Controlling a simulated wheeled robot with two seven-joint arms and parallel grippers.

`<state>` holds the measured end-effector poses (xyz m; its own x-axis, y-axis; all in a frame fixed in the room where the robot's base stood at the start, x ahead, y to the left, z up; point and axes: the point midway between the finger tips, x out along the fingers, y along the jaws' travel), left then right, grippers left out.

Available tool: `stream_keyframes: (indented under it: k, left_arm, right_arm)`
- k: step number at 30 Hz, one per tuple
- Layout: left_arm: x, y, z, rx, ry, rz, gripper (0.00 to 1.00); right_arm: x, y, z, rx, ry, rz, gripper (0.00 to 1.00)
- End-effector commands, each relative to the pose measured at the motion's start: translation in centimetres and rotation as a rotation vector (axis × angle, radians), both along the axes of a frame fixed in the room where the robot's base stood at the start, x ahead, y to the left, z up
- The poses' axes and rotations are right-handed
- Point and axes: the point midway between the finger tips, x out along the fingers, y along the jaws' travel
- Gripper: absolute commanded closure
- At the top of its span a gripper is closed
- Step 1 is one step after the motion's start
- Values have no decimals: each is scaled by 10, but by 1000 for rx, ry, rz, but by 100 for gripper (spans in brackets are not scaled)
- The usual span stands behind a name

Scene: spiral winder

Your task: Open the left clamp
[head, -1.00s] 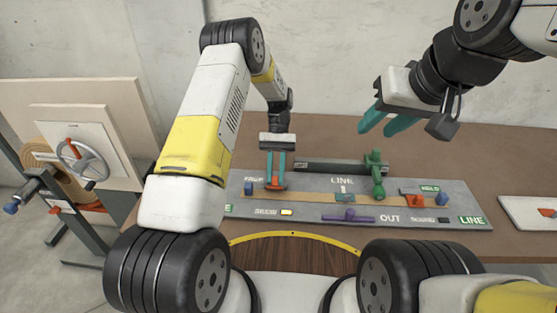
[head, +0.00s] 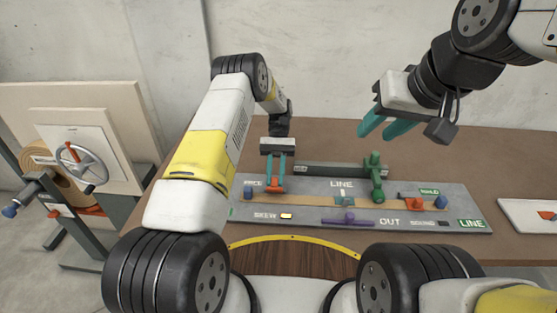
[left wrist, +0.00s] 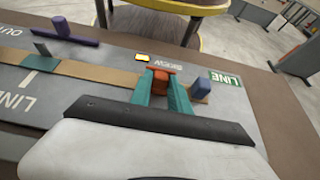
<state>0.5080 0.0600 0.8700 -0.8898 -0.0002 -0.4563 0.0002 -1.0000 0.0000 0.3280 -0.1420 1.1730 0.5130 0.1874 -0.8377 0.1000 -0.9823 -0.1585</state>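The left clamp (head: 272,189) is an orange-red piece on the left part of the grey board, over the tan strip. My left gripper (head: 275,181) points down at it, with one teal finger on each side. In the left wrist view, the orange clamp block (left wrist: 161,80) fills the gap between the fingertips, and the fingers appear closed against its sides. The lower part of the clamp is partly hidden by the fingers. My right gripper (head: 383,123) is raised above the back right of the board, its teal fingers apart and empty.
The grey board (head: 300,222) carries a green upright post (head: 376,178), a purple bar (head: 348,217), blue knobs and another orange clamp (head: 417,204) at right. A dark bar lies behind. A handwheel (head: 82,165) stands at far left. The brown table (head: 500,160) is clear at back right.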

Motion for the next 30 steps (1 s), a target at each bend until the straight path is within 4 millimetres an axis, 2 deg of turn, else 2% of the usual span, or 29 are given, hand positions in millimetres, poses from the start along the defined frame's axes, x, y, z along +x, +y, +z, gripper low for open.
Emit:
stream_keyframes:
  k: [1,3,13,17,20,30]
  left_arm:
    - [0,0,0,0,0,0,66]
    - [0,0,0,0,0,0,58]
    - [0,0,3,0,1,0,58]
    - [0,0,16,-1,-1,0,58]
    - [0,0,35,-1,-2,0,58]
    - [-66,-7,43,0,3,-1,58]
  right_arm:
    - [0,0,0,0,0,0,64]
    - [0,0,0,0,0,0,64]
    - [0,0,0,0,0,0,64]
    - [0,0,0,0,0,0,64]
    - [0,0,0,0,0,0,64]
    - [0,0,0,0,0,0,64]
